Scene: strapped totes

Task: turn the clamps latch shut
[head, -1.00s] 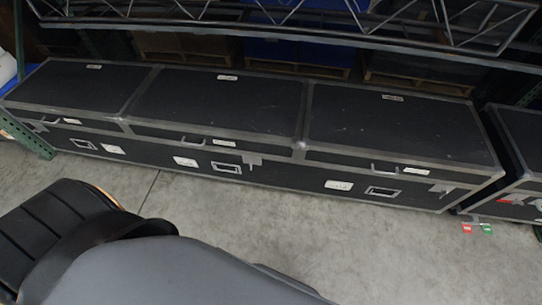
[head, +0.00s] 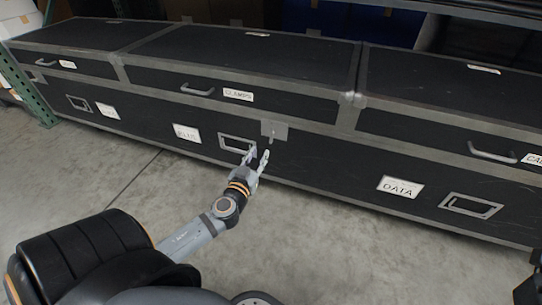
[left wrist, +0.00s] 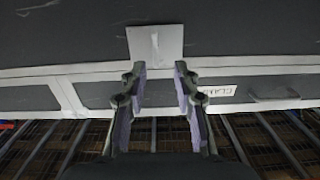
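The case section labelled CLAMPS (head: 238,95) is the middle one of a long row of black cases, with its lid down. Its latch (head: 274,131) is a grey plate across the seam at the right of the label, with a small thin tab at its middle. My left gripper (head: 258,154) is open and empty, just below and left of the latch in the head view. In the left wrist view the latch plate (left wrist: 155,46) lies ahead of the spread fingers (left wrist: 158,72), apart from them.
A recessed handle frame (head: 238,145) sits close to the left gripper. A DATA label (head: 400,187) and another frame (head: 470,206) are to the right. A green rack post (head: 36,92) stands at the left. The concrete floor (head: 330,240) before the cases is clear.

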